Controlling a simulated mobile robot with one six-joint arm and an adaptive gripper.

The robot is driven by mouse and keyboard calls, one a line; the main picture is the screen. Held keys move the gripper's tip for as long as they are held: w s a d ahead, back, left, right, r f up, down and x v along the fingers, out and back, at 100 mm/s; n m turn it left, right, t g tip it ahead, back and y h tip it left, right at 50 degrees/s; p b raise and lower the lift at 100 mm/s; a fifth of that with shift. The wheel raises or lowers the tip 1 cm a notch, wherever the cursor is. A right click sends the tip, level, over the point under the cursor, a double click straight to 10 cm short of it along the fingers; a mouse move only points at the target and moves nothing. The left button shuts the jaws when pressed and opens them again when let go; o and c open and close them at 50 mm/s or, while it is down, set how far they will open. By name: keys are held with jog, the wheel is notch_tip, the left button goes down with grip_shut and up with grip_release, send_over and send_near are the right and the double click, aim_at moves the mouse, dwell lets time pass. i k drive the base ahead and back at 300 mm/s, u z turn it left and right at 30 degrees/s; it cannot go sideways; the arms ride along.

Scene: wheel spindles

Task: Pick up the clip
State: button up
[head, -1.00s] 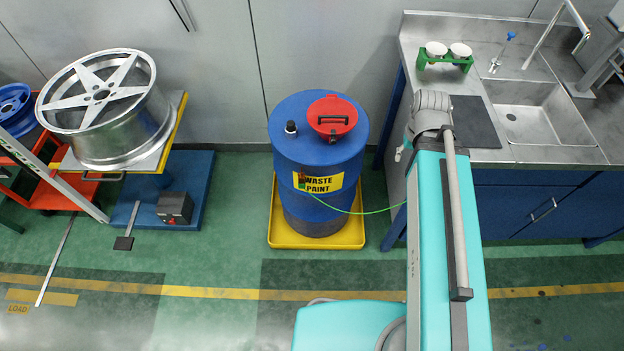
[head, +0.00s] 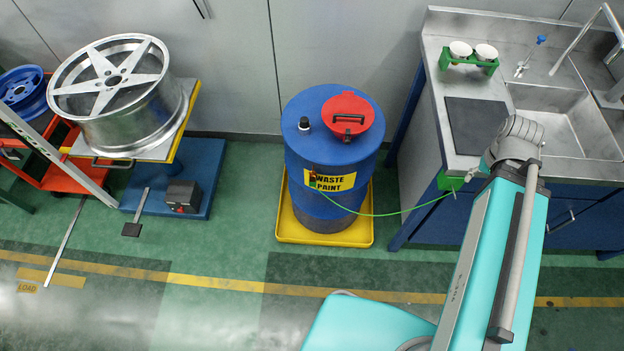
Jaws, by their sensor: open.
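A green clip-like piece (head: 452,183) shows at the front left edge of the steel counter, at the end of a thin green wire (head: 405,212). It is small, and I cannot make out its jaws. The wire runs left to the blue drum (head: 330,150), near its yellow "waste paint" label. My arm reaches up the right side of the head view, and its grey joint is just right of the green piece, over the counter's edge. My gripper is hidden beyond this joint, so I cannot see its fingers.
The steel counter (head: 436,95) carries a sink, a dark mat (head: 475,125) and a green rack (head: 469,62) with two white cups. The drum stands in a yellow tray (head: 283,222). A wheel rim (head: 140,110) sits on a stand at left. Floor between is clear.

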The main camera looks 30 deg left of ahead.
aim_at(312, 181)
jog(key=k, duration=1.8)
jog(key=u, duration=0.8)
jog(key=i, duration=1)
